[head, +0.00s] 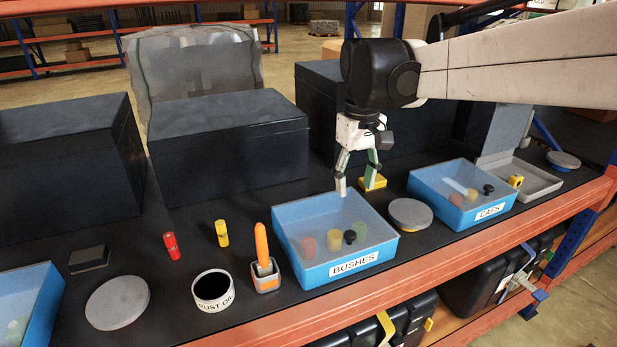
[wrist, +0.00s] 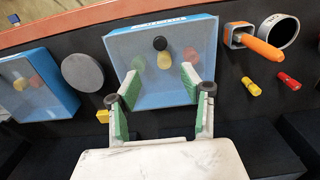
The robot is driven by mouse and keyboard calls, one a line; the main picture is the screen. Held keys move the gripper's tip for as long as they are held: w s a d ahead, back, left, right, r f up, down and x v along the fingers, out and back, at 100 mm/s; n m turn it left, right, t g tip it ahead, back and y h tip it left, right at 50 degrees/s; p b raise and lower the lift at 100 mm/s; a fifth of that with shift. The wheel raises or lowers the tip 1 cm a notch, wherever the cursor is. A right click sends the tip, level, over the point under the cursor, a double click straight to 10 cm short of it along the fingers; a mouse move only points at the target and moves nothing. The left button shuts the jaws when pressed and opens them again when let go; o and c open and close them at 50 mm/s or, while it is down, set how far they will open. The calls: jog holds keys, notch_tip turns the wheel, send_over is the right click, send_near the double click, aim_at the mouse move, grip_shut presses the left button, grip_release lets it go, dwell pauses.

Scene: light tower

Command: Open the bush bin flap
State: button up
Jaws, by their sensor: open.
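The blue bush bin (head: 362,268), labelled BUSHES, stands near the shelf's front edge. Its clear flap (head: 322,222) lies flat over the top, and red and yellow pieces show through it. A black round piece (head: 350,237) shows near the front; I cannot tell whether it is on the flap or under it. In the wrist view the bin (wrist: 118,92) is upside down, with the flap (wrist: 135,50) covering it. My gripper (head: 356,187) is open and empty above the bin's back edge. Its fingers (wrist: 160,77) reach over the bin's back part in the wrist view.
A grey disc (head: 410,214) and the blue CAPS bin (head: 483,213) stand right of the bush bin. An orange-handled tool in a holder (head: 266,278) stands close on its left. A yellow block (head: 372,183) lies behind it. Large dark boxes (head: 230,150) line the back.

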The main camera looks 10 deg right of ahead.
aim_at(350, 233)
notch_tip(350, 233, down, 13)
dwell(0.5)
grip_shut()
